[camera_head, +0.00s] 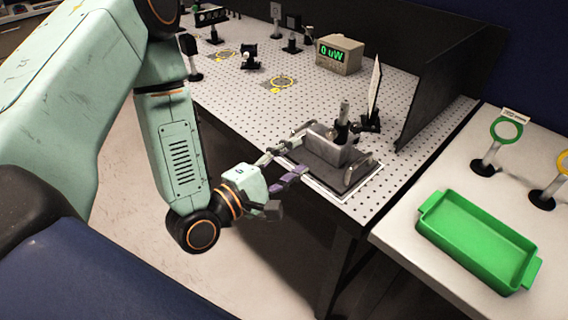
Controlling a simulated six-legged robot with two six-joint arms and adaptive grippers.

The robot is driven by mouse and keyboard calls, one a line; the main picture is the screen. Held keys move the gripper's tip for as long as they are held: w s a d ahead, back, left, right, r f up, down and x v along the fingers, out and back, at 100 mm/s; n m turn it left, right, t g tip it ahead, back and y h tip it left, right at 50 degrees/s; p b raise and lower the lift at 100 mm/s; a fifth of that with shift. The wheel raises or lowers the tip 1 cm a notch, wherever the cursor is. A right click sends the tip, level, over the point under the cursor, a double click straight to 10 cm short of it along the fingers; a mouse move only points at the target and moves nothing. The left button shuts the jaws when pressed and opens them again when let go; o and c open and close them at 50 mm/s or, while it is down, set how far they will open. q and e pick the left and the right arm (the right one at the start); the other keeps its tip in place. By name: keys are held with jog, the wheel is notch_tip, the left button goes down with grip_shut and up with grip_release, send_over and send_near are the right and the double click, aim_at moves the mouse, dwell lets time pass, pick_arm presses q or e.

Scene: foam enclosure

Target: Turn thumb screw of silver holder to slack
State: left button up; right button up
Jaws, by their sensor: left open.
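A silver-grey block-like holder (323,146) stands on a dark base (338,176) near the front corner of the perforated table. A short dark post (343,115) rises from it. I cannot make out for certain which small part is its thumb screw. My left gripper (301,151) is open. Its two fingers point right toward the holder's left side, one farther back and one nearer the front. Whether a finger touches the holder cannot be told. Nothing shows between the fingers. My right gripper is out of view.
An upright white panel (375,91) on a dark mount stands behind the holder. A black partition (435,85) closes off the right. A green tray (478,243) and ring mounts (506,131) occupy the right table.

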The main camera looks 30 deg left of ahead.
pick_arm(q)
jog(key=shift+v, duration=1.1)
jog(key=s+f+m+g+y+b, duration=0.1)
jog(key=s+f+m+g, duration=0.3)
jog(key=f, duration=0.4)
jog(key=s+f+m+g+y+b, duration=0.1)
jog(key=s+f+m+g+y, duration=0.2)
jog(key=f+m, duration=0.5)
jog(key=s+a+f+m+g+y+b, duration=0.1)
jog(key=s+f+m+g+b, duration=0.4)
jog(key=s+f+g, duration=0.5)
jog(key=s+f+y+b, duration=0.1)
jog(key=s+f, duration=0.5)
jog(key=s, duration=0.2)
jog(key=shift+s+a+m, duration=0.3)
jog(key=shift+a, duration=0.1)
